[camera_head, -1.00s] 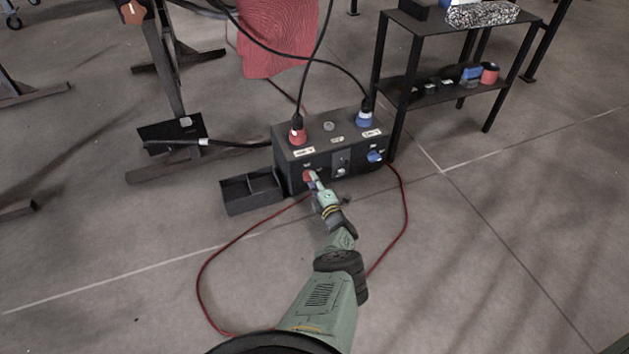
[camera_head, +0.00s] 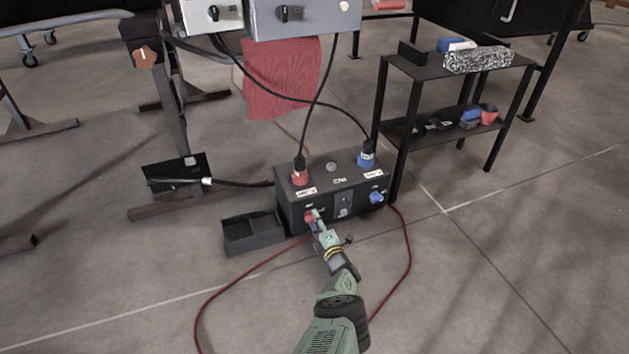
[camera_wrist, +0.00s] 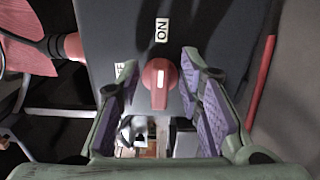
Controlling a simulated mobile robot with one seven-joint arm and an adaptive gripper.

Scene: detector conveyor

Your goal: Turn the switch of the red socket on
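The red switch (camera_wrist: 160,84) is a round red knob with a raised grip and a white mark, on the front face of the dark socket box (camera_head: 290,216). In the wrist view it sits between my fingertips, with the label "ON" (camera_wrist: 162,30) beyond it and a partly hidden label to its left. My gripper (camera_wrist: 157,80) is open around the knob, with gaps on both sides; in the head view my gripper (camera_head: 312,217) reaches the front left of the box. The red socket's plug (camera_head: 299,174) stands on the box top.
A blue plug (camera_head: 366,158) and a blue switch (camera_head: 377,197) are on the box's right side. A dark open tray (camera_head: 252,232) lies left of the box. A black shelf (camera_head: 450,70) stands right. A red cable (camera_head: 408,245) loops on the floor.

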